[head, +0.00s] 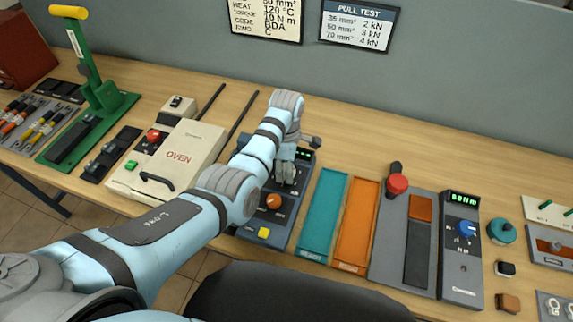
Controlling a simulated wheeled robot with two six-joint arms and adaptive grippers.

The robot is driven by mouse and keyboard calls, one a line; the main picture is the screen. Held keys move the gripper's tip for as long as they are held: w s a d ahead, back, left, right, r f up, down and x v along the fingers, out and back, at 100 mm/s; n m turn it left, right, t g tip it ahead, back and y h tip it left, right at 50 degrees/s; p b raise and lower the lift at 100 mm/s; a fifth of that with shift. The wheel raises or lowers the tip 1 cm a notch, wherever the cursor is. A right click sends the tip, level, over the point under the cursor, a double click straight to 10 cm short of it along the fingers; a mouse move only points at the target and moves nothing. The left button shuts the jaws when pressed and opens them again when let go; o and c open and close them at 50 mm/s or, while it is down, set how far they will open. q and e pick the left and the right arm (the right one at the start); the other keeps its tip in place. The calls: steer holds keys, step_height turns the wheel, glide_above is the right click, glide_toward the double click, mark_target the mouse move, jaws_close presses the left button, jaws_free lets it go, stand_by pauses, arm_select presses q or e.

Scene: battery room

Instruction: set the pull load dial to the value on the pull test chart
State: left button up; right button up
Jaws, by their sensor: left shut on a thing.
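The pull test chart (359,24) hangs on the back wall at the top: 35 mm² 2 kN, 50 mm² 3 kN, 70 mm² 4 kN. Below it on the bench is a dark blue unit (284,218) with a green-lit display (304,154), an orange dial (273,202) and a yellow button (263,232). The display's digits are too small to read surely. My left gripper (284,180) points down over this unit, above the orange dial in the picture. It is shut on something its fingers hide. My right gripper is out of view.
A cream oven (168,162) and a green lever press (97,105) stand to the left. Teal (324,215) and orange (356,225) trays lie right of the unit. A grey unit with a blue dial (466,229) stands farther right. Bare bench lies behind the trays.

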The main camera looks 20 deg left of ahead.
arm_select(q)
steer(key=m+p, duration=0.2)
steer(key=m, duration=0.1)
steer(key=shift+s, duration=0.15)
steer(key=m+p, duration=0.1)
steer(key=m, duration=0.3)
steer(key=shift+m, duration=0.4)
steer(key=m, duration=0.3)
steer(key=shift+f+m+p, duration=0.1)
steer(key=shift+m+p, duration=0.2)
steer(key=shift+p, duration=0.05)
steer(key=m, duration=2.3)
steer(key=shift+m, duration=0.3)
